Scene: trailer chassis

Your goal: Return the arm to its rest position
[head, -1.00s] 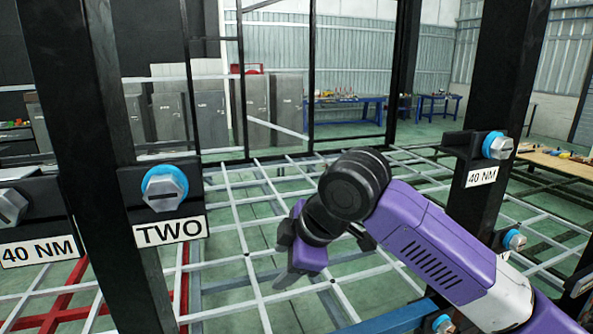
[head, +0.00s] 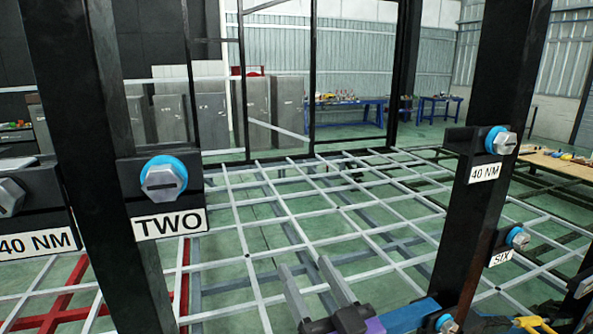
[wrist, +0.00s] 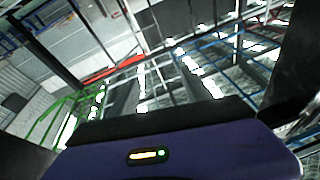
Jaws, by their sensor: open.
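My gripper (head: 305,266) shows at the bottom middle of the head view. Its two grey fingers point up and away and stand apart with nothing between them. Only its black base and a bit of purple show below; the rest of my arm is out of the head view. In the wrist view my purple housing (wrist: 190,155) with a small lit bar fills the bottom, and the surroundings appear tilted.
A black post (head: 98,130) on the left carries a bolt (head: 163,178) above the label TWO. A right post (head: 488,150) carries bolts labelled 40 NM and SIX. The white grid frame (head: 290,215) lies beyond. Blue tables (head: 345,110) stand far back.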

